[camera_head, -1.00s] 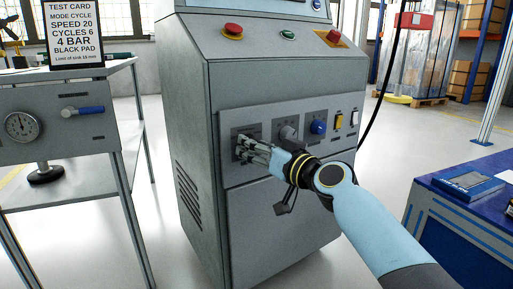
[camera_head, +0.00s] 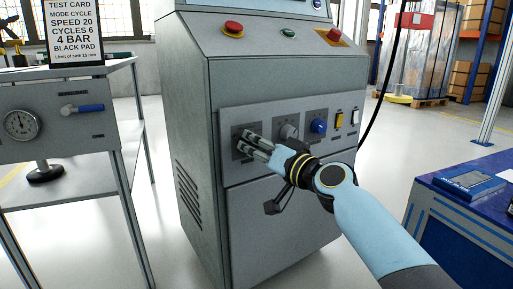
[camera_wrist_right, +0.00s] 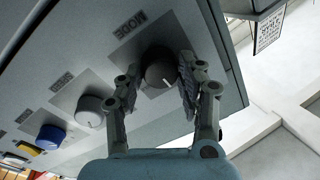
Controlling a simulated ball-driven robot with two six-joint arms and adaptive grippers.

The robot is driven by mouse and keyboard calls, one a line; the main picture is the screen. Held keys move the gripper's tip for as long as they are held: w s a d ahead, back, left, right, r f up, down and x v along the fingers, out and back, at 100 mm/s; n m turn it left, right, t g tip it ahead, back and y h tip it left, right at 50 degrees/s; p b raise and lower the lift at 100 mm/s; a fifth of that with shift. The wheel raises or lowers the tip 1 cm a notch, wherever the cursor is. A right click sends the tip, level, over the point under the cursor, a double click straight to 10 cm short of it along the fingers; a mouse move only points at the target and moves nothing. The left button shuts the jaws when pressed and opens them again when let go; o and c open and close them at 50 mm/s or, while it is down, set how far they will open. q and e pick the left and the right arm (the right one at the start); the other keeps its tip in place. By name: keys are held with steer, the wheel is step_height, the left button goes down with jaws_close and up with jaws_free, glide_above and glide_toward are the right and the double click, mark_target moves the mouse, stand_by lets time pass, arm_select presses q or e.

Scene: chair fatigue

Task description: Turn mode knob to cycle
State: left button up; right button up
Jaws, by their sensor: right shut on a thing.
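The dark round mode knob (camera_wrist_right: 159,68) sits on a panel plate under the label MODE in the right wrist view. A short white line on its face points to the lower right of that picture. My right gripper (camera_head: 246,143) is at this knob on the grey cabinet's front, and its fingers hide the knob in the head view. In the right wrist view the right gripper (camera_wrist_right: 158,72) has one finger on each side of the knob and is shut on it. The small position marks are too blurred to read. My left gripper is not in view.
Beside the mode plate are a grey knob (camera_head: 288,131), a blue knob (camera_head: 318,126) and a yellow switch (camera_head: 339,121). A red button (camera_head: 233,28) is on the slope above. A test card (camera_head: 74,28) reading MODE CYCLE stands on the left bench.

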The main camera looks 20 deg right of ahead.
steer(key=m, duration=0.3)
steer(key=shift+f, duration=0.1)
steer(key=m, duration=0.3)
steer(key=shift+m+t+h, duration=0.3)
steer(key=shift+m, duration=0.1)
steer(key=m, duration=0.3)
steer(key=shift+m, duration=1.8)
steer(key=o, duration=1.1)
steer(key=shift+o, duration=0.2)
steer(key=shift+s, duration=0.1)
